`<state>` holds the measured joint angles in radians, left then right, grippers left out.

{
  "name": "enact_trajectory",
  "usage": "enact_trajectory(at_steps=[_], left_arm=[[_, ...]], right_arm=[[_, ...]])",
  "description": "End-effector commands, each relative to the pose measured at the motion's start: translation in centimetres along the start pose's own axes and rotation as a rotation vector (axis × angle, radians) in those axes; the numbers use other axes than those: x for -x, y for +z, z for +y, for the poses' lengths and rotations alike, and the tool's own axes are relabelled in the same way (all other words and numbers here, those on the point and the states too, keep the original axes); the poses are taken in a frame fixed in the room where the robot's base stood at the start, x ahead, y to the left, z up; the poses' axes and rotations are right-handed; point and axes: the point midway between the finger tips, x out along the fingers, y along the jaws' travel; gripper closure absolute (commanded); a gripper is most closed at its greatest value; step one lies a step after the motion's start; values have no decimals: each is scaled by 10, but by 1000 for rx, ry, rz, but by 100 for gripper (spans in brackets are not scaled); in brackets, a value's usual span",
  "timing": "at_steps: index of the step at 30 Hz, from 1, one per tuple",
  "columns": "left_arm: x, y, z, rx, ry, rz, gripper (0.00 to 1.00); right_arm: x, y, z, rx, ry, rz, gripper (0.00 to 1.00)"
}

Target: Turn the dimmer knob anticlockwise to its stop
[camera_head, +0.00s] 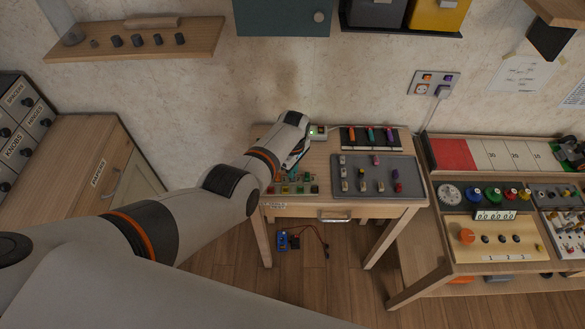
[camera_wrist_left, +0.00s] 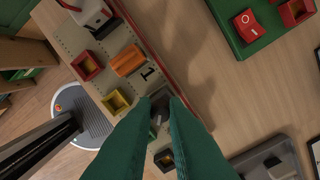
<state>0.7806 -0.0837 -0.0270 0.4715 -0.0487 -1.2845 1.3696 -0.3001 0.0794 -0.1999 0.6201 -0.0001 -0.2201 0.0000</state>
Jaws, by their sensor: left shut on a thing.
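My left gripper (camera_wrist_left: 160,98) reaches down to a pale panel (camera_wrist_left: 70,35) on the table, seen in the left wrist view. Its green fingers are close together, shut on a small grey piece (camera_wrist_left: 156,128) between their tips. The fingers hide most of this piece, so I cannot tell if it is the dimmer knob or how it is turned. Around it on the panel are an orange block (camera_wrist_left: 128,60), a red-rimmed socket (camera_wrist_left: 87,66) and a yellow-rimmed socket (camera_wrist_left: 116,102). In the head view my left forearm partly covers the panel. My right gripper is not in view.
A red rocker switch (camera_wrist_left: 248,25) on a green base stands near the panel. On the same table (camera_head: 318,165) are a grey tray (camera_head: 350,188) with small parts and a dark rack (camera_head: 372,138). To the right, a wooden panel (camera_head: 500,246) bears an orange round knob (camera_head: 466,236).

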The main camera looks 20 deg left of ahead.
Motion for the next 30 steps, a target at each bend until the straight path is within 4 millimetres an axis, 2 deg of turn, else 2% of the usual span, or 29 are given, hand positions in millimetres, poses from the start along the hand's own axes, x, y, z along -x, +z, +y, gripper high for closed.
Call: enact_trajectory(at_steps=[19,20,24,30], left_arm=[[0,0,0,0,0,0,100],[0,0,0,0,0,0,84],[0,0,0,0,0,0,64],[0,0,0,0,0,0,64]], right_arm=[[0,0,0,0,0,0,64],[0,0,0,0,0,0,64],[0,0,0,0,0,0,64],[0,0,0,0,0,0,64]])
